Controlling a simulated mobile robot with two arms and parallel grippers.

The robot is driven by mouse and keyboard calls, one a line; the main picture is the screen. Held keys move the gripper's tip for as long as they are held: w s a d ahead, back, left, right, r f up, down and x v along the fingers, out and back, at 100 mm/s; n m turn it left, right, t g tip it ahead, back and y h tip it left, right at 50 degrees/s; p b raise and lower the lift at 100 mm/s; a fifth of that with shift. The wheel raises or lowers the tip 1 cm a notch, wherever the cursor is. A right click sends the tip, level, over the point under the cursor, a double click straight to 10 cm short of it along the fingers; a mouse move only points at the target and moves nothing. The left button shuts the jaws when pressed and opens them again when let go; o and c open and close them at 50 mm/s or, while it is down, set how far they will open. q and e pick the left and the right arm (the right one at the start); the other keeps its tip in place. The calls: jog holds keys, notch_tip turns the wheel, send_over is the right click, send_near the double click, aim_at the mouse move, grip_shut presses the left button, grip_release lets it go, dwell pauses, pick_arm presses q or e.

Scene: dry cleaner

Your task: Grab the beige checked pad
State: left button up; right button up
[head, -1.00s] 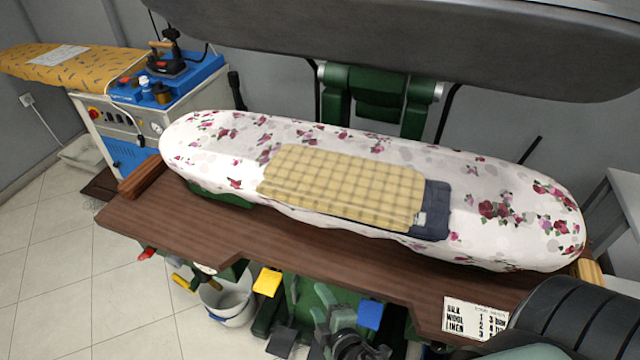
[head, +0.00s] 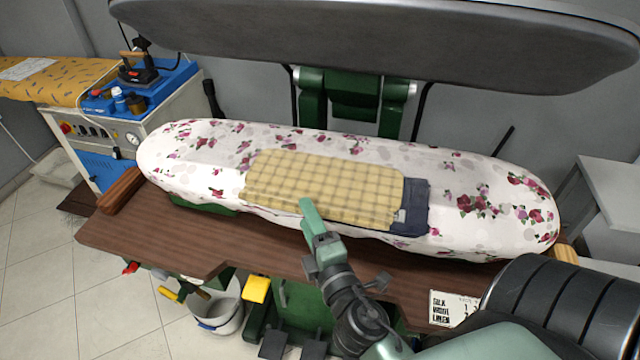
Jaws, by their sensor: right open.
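The beige checked pad (head: 330,183) lies flat on the floral padded board (head: 470,205) of the press, near its middle. A dark blue item (head: 418,208) shows from under or beside the pad's right end. My right gripper (head: 312,215) reaches up from the bottom of the head view, its tip at the pad's front edge in the picture. It is open and holds nothing. Whether it touches the pad I cannot tell. The gripper hides a small part of the pad's front edge. My left gripper is out of view.
The press's grey upper plate (head: 380,45) hangs above and behind the board. A blue ironing station (head: 125,110) stands at left; a bucket (head: 215,310) is below.

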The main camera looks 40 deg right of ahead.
jog(key=p+x, duration=0.1)
jog(key=x, duration=0.1)
jog(key=shift+w+d+r, duration=0.1)
jog(key=shift+w, duration=0.2)
jog(key=shift+w+d, duration=0.1)
jog(key=shift+w, duration=0.25)
jog(key=shift+w+f, duration=0.15)
jog(key=shift+f, duration=0.1)
grip_shut()
jog(key=shift+r, duration=0.1)
